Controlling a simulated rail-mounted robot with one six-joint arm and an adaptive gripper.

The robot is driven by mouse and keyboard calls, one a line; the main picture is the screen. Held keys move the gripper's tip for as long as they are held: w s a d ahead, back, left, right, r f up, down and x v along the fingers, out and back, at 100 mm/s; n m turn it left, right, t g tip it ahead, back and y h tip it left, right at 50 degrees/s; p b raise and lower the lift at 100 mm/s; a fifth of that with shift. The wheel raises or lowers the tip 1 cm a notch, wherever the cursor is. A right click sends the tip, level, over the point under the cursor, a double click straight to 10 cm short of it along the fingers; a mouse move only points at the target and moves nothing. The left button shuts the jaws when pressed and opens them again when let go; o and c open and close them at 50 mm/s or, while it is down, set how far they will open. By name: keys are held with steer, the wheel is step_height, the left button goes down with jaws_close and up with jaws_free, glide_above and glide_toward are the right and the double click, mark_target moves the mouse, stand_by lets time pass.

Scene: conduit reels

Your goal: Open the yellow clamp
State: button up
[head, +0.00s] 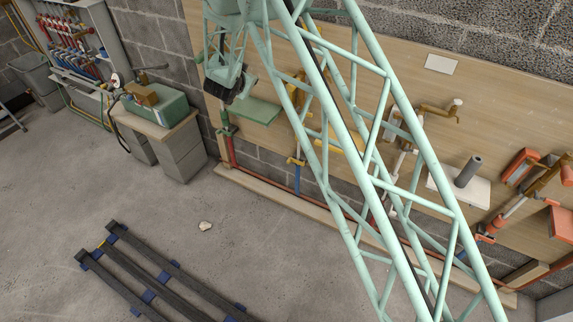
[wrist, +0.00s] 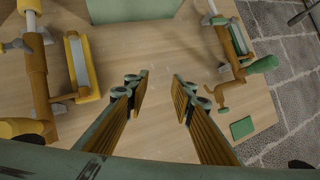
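The yellow clamp (wrist: 38,88) is at the left of the wrist view, a long tan-brown bar with a yellow frame beside it, against a wooden board. In the head view the yellow clamp (head: 302,92) is on the wall board, partly hidden by my arm's lattice. My gripper (wrist: 157,84) is open and empty, its two ribbed fingers apart over bare board, to the right of the yellow clamp and not touching it. In the head view my gripper (head: 236,92) is the dark end near the green plate. The clamp's lower end is cut off in the wrist view.
A green-handled clamp (wrist: 236,50) is to the right of my gripper in the wrist view. A green plate (head: 258,111) is on the board. White and orange clamps (head: 540,180) are farther right. A bench (head: 160,122) stands left; dark bars (head: 150,270) lie on the floor.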

step_height(320, 180, down, 11)
steer(key=a+h, duration=0.2)
steer(key=t+h+b, duration=0.1)
steer(key=t+h, duration=0.3)
steer(key=h, duration=0.2)
glide_toward(288, 162)
steer(key=v, duration=0.5)
steer(key=shift+r, duration=0.35)
steer(key=shift+w+d, duration=0.1)
steer(key=shift+f+b+x, duration=0.2)
steer(key=shift+b+x, duration=0.6)
steer(key=shift+x, duration=2.6)
steer(key=shift+f+b+x, duration=0.15)
steer(key=shift+b+x, duration=0.65)
steer(key=shift+x, duration=2.55)
steer(key=shift+w, duration=0.1)
steer(key=shift+c, duration=0.7)
jaws_close()
